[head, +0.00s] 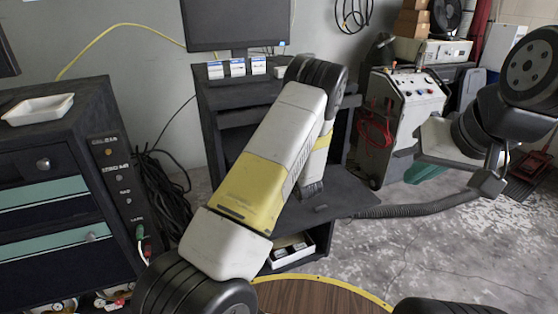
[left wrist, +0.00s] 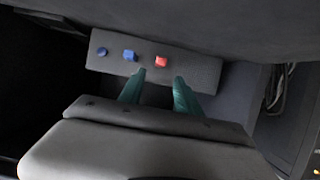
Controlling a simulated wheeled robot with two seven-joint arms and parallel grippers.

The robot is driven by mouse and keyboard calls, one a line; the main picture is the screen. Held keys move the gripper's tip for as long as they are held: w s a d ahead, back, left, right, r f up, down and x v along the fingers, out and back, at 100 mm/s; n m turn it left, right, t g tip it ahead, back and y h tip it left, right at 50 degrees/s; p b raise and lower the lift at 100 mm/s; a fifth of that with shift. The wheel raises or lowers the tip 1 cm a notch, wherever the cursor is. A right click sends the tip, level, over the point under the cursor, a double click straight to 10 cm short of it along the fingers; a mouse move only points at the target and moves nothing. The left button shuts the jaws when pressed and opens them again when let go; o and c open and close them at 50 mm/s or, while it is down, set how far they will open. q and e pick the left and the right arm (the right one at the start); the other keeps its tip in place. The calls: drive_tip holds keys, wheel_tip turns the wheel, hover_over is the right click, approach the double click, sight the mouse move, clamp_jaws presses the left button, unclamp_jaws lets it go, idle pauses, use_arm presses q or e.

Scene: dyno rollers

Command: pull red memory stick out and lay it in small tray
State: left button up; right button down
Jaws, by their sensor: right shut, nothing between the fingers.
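In the left wrist view, a small red block-like stick (left wrist: 161,61) stands in a grey panel (left wrist: 203,72), right of a blue one (left wrist: 130,56). My left gripper (left wrist: 159,75) points at the panel with its two teal fingers spread, one on either side of the red stick's line and short of it. Nothing is between the fingers. In the head view my left arm hides that gripper and the sticks. A small white tray (head: 38,109) lies on the dark cabinet at the left. My right gripper (head: 424,173) is shut and empty at the right.
A dark cart (head: 215,110) with a monitor (head: 235,22) stands behind my left arm. A round blue piece (left wrist: 102,51) sits at the panel's left end. A grey control cabinet (head: 410,105) and a hose (head: 425,207) are at the right. The floor at the lower right is clear.

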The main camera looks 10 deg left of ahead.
use_arm(q)
drive_tip(key=shift+x, duration=4.5)
drive_tip(key=shift+c, duration=0.4)
clamp_jaws()
drive_tip(key=shift+s+d, duration=0.1)
drive_tip(key=shift+s+d, duration=0.55)
drive_tip(key=shift+s, duration=0.25)
drive_tip(key=shift+s+d, duration=0.5)
drive_tip(key=shift+s, duration=0.3)
drive_tip(key=shift+s+d, duration=0.55)
drive_tip(key=shift+s, duration=0.25)
